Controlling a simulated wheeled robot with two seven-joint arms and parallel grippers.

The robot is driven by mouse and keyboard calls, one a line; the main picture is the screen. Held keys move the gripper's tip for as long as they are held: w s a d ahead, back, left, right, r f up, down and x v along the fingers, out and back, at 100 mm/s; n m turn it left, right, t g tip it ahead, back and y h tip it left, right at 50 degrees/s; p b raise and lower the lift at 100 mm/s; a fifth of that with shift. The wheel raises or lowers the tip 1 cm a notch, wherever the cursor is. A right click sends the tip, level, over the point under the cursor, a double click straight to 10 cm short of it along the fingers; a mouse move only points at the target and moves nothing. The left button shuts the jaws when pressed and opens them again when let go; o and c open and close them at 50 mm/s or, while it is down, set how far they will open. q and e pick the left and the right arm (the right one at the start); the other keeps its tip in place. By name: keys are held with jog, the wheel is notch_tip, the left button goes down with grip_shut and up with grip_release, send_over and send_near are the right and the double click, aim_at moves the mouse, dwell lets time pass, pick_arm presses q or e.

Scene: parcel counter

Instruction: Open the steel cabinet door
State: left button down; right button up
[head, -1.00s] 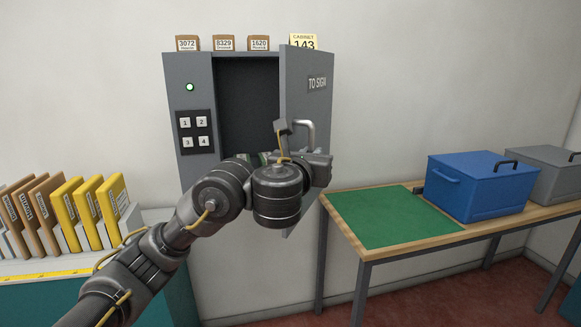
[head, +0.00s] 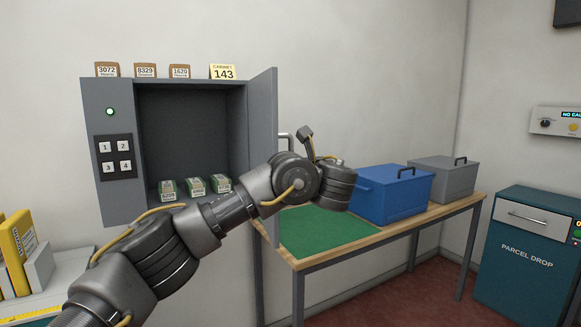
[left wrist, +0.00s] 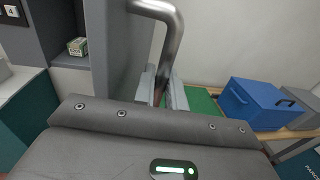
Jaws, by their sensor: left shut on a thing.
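The steel cabinet (head: 115,195) on the wall has its grey door (head: 262,120) swung wide, standing out from the right side, so the inside shows. The metal door handle (head: 285,139) is on the door's outer face, partly hidden by my arm in the head view. In the left wrist view the bent handle (left wrist: 168,22) runs down between the fingers of my left gripper (left wrist: 163,90), which is shut on it beside the door (left wrist: 122,50). My right gripper is in neither view.
Several small green-and-white packs (head: 195,187) lie on the cabinet floor. A keypad (head: 115,157) with a green light is on its left front. A table with a green mat (head: 325,232), blue box (head: 405,195) and grey box (head: 450,180) stands right, near the door.

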pick_arm(q)
jog(key=shift+w+d+y, duration=0.25)
jog(key=shift+d+y, duration=0.05)
jog(key=shift+d, duration=0.15)
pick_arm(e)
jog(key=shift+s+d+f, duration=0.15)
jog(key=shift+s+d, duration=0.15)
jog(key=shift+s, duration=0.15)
pick_arm(q)
jog(key=c, duration=1.8)
grip_release()
jog(key=shift+n, duration=0.3)
